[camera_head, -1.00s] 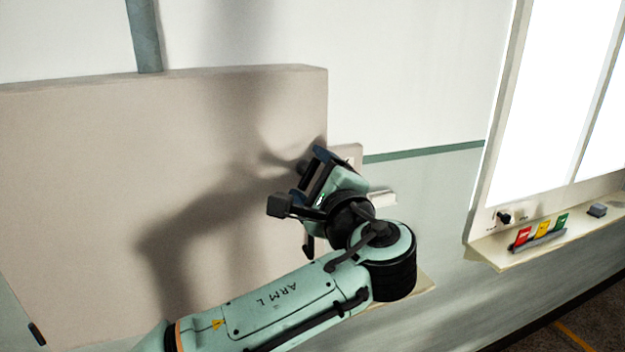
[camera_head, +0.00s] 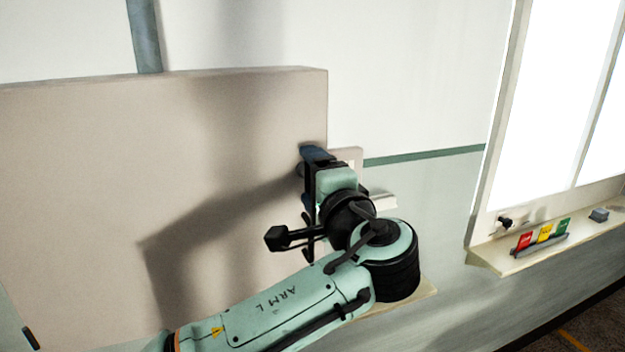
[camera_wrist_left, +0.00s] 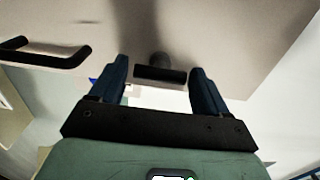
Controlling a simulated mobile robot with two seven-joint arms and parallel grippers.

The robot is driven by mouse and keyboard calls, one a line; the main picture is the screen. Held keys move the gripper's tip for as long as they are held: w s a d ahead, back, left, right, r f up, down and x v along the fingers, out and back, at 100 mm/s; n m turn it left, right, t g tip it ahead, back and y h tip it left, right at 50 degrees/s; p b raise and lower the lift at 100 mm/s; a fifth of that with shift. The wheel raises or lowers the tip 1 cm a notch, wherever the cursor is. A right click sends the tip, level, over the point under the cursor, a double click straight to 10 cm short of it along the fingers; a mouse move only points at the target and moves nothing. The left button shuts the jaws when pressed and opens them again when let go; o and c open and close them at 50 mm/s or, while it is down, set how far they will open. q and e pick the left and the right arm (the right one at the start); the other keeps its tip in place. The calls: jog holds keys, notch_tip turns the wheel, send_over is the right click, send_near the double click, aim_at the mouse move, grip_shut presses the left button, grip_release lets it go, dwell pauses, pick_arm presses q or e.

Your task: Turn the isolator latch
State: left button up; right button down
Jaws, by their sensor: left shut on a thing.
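My left gripper (camera_head: 309,177) is at the right part of a large beige cabinet front (camera_head: 220,130), with its wrist rolled so the jaws are stacked nearly upright in the head view. In the left wrist view its two blue fingers (camera_wrist_left: 160,85) stand on either side of a dark bar-shaped latch (camera_wrist_left: 160,75) on a round stem. My right gripper is in neither view.
A black bar handle (camera_wrist_left: 45,55) stands out from the cabinet close to the gripper. To the right, a ledge (camera_head: 490,262) holds red, yellow and green cards (camera_head: 543,234) and a small grey block (camera_head: 599,215). The wall between is mostly clear.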

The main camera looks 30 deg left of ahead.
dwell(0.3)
pick_arm(q)
jog(key=o, duration=1)
jog(key=b+v, duration=0.1)
jog(key=v, duration=1.2)
jog(key=shift+s+d, duration=0.15)
jog(key=shift+d, duration=0.05)
